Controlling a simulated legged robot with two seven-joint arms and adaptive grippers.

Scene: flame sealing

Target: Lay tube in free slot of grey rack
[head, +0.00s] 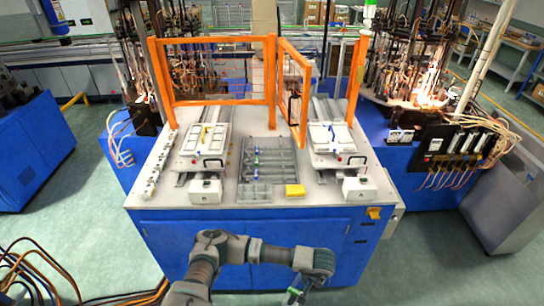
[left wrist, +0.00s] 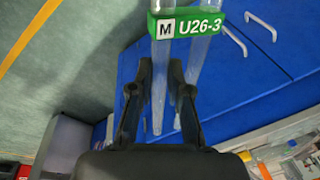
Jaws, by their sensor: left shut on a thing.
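My left gripper (head: 294,297) is at the bottom edge of the head view, in front of the blue bench and well short of the grey rack. In the left wrist view its fingers (left wrist: 161,75) are shut on a clear glass tube (left wrist: 159,105). The tube has two side-by-side limbs joined by a green label (left wrist: 190,24) reading "M U26-3"; one limb passes between the fingers. The grey rack (head: 268,190) lies in the middle of the bench top, with long slots and small blue and green marks. Which slots are free is too small to tell. My right gripper is not in view.
White fixtures stand left (head: 203,142) and right (head: 335,141) of the rack. A yellow block (head: 294,190) sits at its front right. An orange frame (head: 222,101) rises behind. Bench handles (left wrist: 232,39) show in the left wrist view.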

